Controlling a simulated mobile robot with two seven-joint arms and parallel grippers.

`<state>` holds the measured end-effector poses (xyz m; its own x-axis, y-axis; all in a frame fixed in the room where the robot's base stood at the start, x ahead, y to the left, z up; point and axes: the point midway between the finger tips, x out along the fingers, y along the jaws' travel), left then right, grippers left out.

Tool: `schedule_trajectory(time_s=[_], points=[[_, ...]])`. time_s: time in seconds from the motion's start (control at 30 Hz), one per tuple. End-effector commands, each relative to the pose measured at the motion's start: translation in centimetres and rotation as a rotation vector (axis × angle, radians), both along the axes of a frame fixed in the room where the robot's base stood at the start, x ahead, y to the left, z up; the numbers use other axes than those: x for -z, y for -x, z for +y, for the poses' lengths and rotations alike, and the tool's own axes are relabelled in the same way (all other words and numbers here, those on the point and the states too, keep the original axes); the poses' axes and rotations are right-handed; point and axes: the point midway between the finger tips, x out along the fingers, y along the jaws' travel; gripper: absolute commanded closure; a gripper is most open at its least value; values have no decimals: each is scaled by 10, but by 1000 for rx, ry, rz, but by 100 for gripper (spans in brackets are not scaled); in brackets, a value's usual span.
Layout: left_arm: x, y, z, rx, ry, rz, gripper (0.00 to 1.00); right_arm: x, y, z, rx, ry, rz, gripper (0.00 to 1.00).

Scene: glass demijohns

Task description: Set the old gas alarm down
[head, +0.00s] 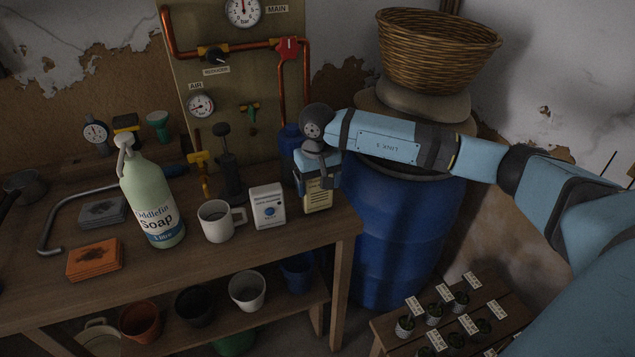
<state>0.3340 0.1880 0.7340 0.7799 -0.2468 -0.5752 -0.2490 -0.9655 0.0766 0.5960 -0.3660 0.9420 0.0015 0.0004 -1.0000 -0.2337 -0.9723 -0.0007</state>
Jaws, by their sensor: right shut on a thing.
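The old gas alarm (318,200) appears to be the small box with a cream, printed front at the right end of the wooden bench. My right gripper (317,176) is above it and shut on its upper part, which the gripper partly hides. The box looks roughly upright. I cannot tell whether its bottom touches the bench top (300,237) or hangs just above it. My left gripper is not in view.
A white box (268,207) and a white mug (216,221) stand close left of the held box. A soap bottle (152,200) stands farther left. A blue bottle (290,142) is behind. A blue barrel (405,235) stands beyond the bench's right edge. The front strip is clear.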

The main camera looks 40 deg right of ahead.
Motion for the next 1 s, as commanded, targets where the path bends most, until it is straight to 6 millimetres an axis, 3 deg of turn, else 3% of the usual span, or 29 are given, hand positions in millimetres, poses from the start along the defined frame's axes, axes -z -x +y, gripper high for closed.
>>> schedule_trajectory(time_s=[0.23, 0.43, 0.47, 0.53, 1.0], points=[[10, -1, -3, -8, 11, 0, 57, 11, 0, 0, 1, 0, -1, 49], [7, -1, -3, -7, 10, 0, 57, 9, 0, 0, 0, 0, -1, 49], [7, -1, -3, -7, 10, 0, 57, 9, 0, 0, 0, 0, -1, 15], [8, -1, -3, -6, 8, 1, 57, 9, 0, 0, 0, 0, 0, 0], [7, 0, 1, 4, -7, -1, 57, 9, 0, 0, 0, 0, 0, 0]])
